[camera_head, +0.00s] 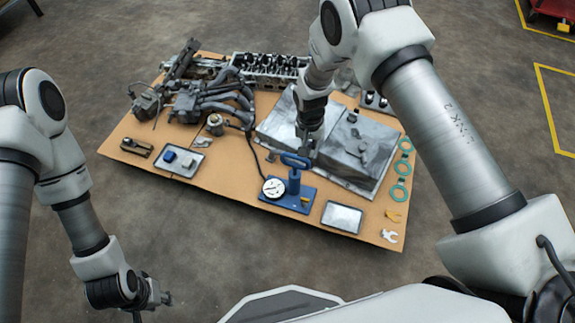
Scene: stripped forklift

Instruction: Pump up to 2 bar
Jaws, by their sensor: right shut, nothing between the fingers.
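A blue hand pump (294,183) stands upright on its blue base at the front middle of the board. Its blue T-handle (294,160) sits close above the body. A round white gauge (273,188) lies at the pump's left; its reading is too small to tell. A dark hose runs from the gauge back toward the engine parts. My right gripper (306,148) is shut just above and behind the handle; I cannot tell whether it touches it. My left gripper (160,298) hangs low at the left, away from the board; its fingers are too small to read.
A second tray (178,175) holds a blue and a white piece.

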